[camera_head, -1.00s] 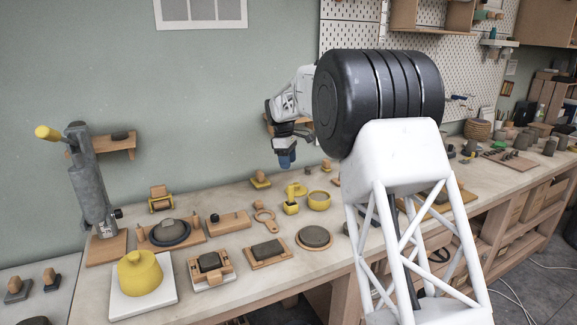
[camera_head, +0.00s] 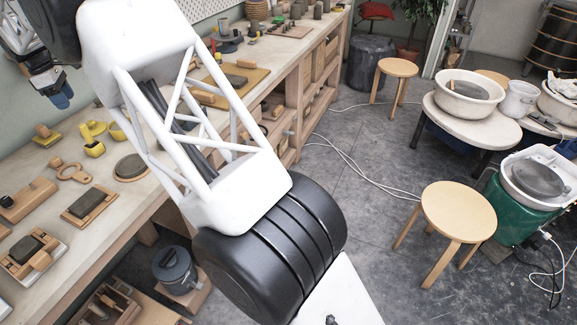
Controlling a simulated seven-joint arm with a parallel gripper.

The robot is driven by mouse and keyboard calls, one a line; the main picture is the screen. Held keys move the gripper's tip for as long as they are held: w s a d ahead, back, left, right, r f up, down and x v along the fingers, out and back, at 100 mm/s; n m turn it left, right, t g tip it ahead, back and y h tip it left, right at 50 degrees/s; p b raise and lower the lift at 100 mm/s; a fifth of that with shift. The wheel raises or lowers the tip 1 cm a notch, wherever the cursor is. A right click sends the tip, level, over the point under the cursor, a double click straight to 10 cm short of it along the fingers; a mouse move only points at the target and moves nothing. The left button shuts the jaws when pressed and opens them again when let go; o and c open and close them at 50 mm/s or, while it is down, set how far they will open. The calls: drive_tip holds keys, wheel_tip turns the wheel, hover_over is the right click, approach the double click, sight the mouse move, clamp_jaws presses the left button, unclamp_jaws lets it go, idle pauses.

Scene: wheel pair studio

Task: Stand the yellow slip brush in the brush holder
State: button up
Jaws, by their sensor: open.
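My gripper (camera_head: 60,98) hangs over the back of the workbench at the upper left, pointing down, with blue at its tip. It is open, and I see nothing held in it. I cannot make out the yellow slip brush for certain, nor tell whether the small yellow block is the brush holder. My arm hides part of the bench.
Wooden boards with grey slabs (camera_head: 91,203) lie along the bench (camera_head: 120,205). A lidded grey bucket (camera_head: 174,268) stands below it. Stools (camera_head: 458,210) and pottery wheels (camera_head: 538,178) stand to the right. Cables cross the open floor (camera_head: 355,215).

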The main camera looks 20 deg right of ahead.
drive_tip(key=s+d+r+m, duration=0.2)
drive_tip(key=s+d+r, duration=0.25)
drive_tip(key=d, duration=0.45)
drive_tip(key=s+d+r+m, duration=0.2)
drive_tip(key=s+d+r, duration=0.25)
drive_tip(key=d, duration=0.35)
drive_tip(key=s+d+r+m+t+y, duration=0.1)
drive_tip(key=s+d+r+m, duration=0.15)
drive_tip(key=s+d, duration=0.9)
drive_tip(key=s+d+r+m, duration=0.2)
drive_tip(key=s+d+m, duration=0.2)
drive_tip(key=s+d, duration=0.7)
drive_tip(key=s+d+f+m, duration=0.2)
drive_tip(key=s+d+f, duration=0.1)
drive_tip(key=s, duration=0.6)
drive_tip(key=s+d+f+m+t, duration=0.1)
drive_tip(key=s+d+f+m, duration=0.2)
drive_tip(key=s, duration=0.6)
drive_tip(key=s+d+f+m, duration=0.2)
drive_tip(key=s+d+f, duration=0.3)
drive_tip(key=s, duration=0.4)
drive_tip(key=shift+s+d+t+y, duration=0.15)
drive_tip(key=shift+d+t+y, duration=0.15)
drive_tip(key=shift+d, duration=0.45)
drive_tip(key=shift+m, duration=0.25)
